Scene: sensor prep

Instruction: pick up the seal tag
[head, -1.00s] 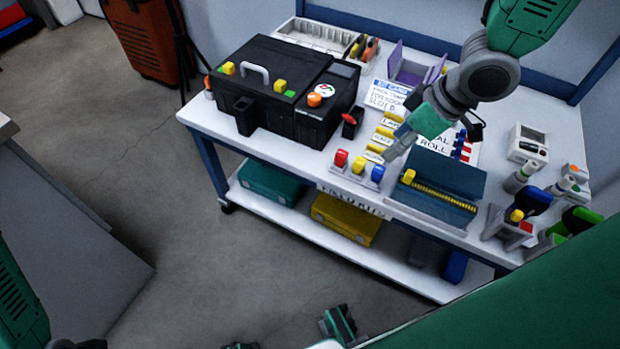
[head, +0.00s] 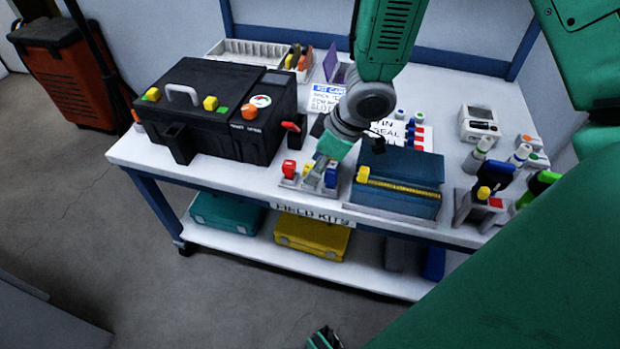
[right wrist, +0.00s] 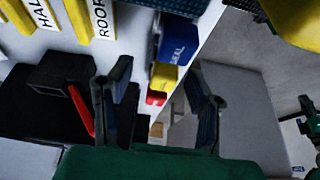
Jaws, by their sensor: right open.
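The seal tag is a blue block marked SEAL (right wrist: 180,45) at the top of the right wrist view. In the head view the blue tag (head: 331,176) stands at the right end of a small grey holder (head: 299,184) at the table's front edge. A yellow tag (right wrist: 164,77) and a red tag (right wrist: 156,98) sit beside it. The red tag also shows in the head view (head: 289,168). My right gripper (head: 319,178) is open and pointed down over the holder, partly hiding the tags. Its spread fingers (right wrist: 158,82) show no tag held between them.
A black case (head: 215,115) stands left of the holder, and a black cup with a red handle (head: 291,128) stands behind it. A dark teal box (head: 398,180) is close on the right. Bottles and a white meter (head: 478,124) fill the right end.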

